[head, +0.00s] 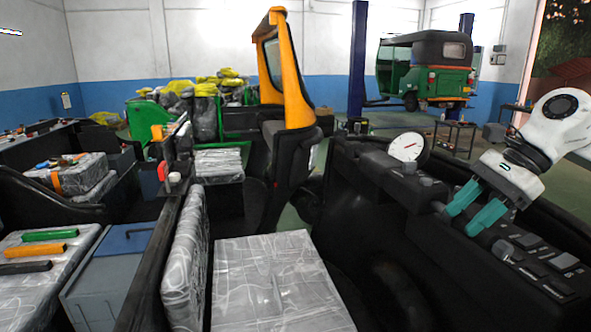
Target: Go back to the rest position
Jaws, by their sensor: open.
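My gripper (476,206), with teal fingers, is at the right of the head view. Its fingers are apart and point down and left, over the black console (440,212). Nothing shows between the fingers. Another grey knob (502,250) is just below the other finger. My white arm comes in from the right edge.
A round white gauge (406,147) stands on the console, left of my gripper. Rows of switches (545,265) lie below it. A plastic-wrapped seat (270,285) is at front centre. An orange-and-black frame (290,75) rises behind. A green rickshaw (432,75) is raised at the back.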

